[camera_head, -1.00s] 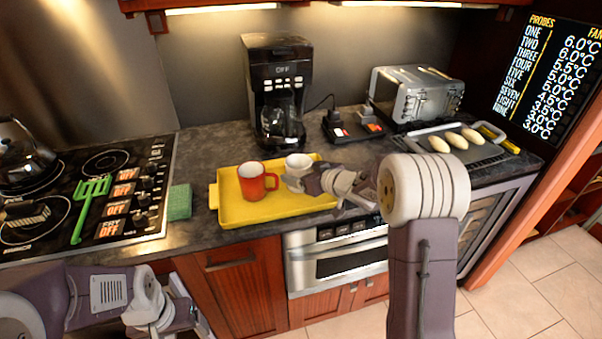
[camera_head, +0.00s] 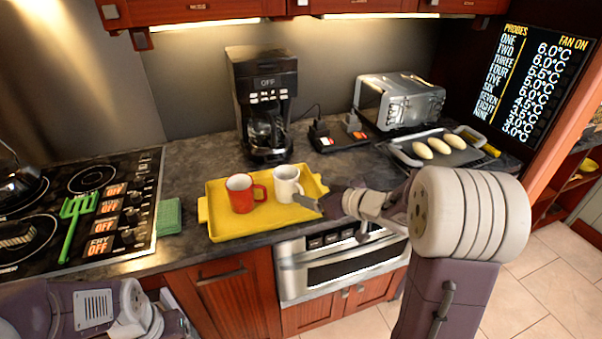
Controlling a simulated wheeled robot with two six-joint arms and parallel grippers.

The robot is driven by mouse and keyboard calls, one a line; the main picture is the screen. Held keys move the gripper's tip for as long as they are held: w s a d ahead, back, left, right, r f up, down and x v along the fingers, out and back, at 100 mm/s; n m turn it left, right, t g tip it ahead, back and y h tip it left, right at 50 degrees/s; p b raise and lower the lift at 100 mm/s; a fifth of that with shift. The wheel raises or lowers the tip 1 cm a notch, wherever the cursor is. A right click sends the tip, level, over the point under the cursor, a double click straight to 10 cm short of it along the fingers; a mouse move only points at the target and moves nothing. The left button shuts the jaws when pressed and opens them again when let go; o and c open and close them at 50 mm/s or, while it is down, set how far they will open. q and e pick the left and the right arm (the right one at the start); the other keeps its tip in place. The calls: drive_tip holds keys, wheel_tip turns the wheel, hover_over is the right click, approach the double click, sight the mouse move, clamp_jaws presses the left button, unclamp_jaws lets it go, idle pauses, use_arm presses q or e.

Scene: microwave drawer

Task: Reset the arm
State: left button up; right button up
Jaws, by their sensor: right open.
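My right arm comes in from the lower right, and its gripper (camera_head: 308,201) is open at the right side of the yellow tray (camera_head: 222,228). A white mug (camera_head: 287,184) stands on the tray just left of the gripper, and the gripper holds nothing. A red mug (camera_head: 240,195) stands on the tray left of the white mug. My left arm shows at the lower left, beside the counter front; its fingertips cannot be made out clearly.
A stove with a green spatula (camera_head: 70,225) is at left, with a green sponge (camera_head: 169,216) beside it. A coffee maker (camera_head: 264,105), a toaster (camera_head: 400,101) and a tray with bread rolls (camera_head: 432,148) stand behind. The microwave drawer (camera_head: 343,270) is below the counter.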

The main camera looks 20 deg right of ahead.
drive_tip(key=shift+a, duration=0.1)
drive_tip(key=a+r+n+y+p, duration=0.1)
drive_tip(key=a+r+p, duration=0.35)
drive_tip(key=a, duration=0.35)
drive_tip(key=s+d+f+m+g+h, duration=0.2)
drive_tip(key=s+f+g, duration=0.3)
drive_tip(key=s, duration=0.6)
drive_tip(key=s+d+f+m+g+h, duration=0.2)
drive_tip(key=s+f+g, duration=0.4)
drive_tip(key=s+f, duration=0.3)
drive_tip(key=shift+s+d+f+m+h, duration=0.15)
drive_tip(key=shift+s+f+m+h, duration=0.15)
drive_tip(key=shift+s+m+h, duration=0.7)
